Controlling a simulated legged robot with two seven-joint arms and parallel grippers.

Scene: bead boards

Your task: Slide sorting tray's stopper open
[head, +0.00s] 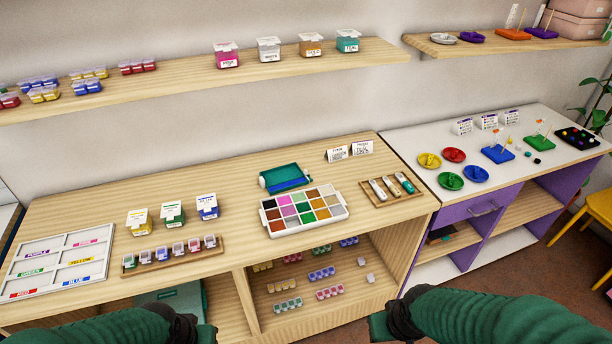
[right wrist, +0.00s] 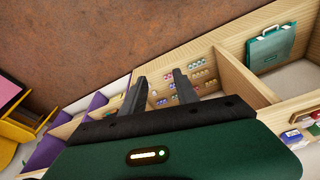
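A white tray (head: 101,254) with compartments labelled by colour lies at the left end of the wooden counter and looks like the sorting tray. I cannot make out a stopper on it. A second white tray (head: 296,229), filled with coloured squares, sits mid-counter. My left gripper (head: 206,334) is at the bottom edge of the head view, right of the labelled tray and apart from it; its fingers do not show. My right gripper (head: 379,328) is low in front of the counter. In the right wrist view its two fingers (right wrist: 160,78) are spread with nothing between them.
A teal device (head: 285,176) stands behind the coloured tray. Small lidded boxes (head: 172,215) and a wooden rack of small containers (head: 174,258) stand beside the labelled tray. A tool tray (head: 393,189) lies at right. Shelves below hold bead containers (head: 322,273). Bare counter lies between the groups.

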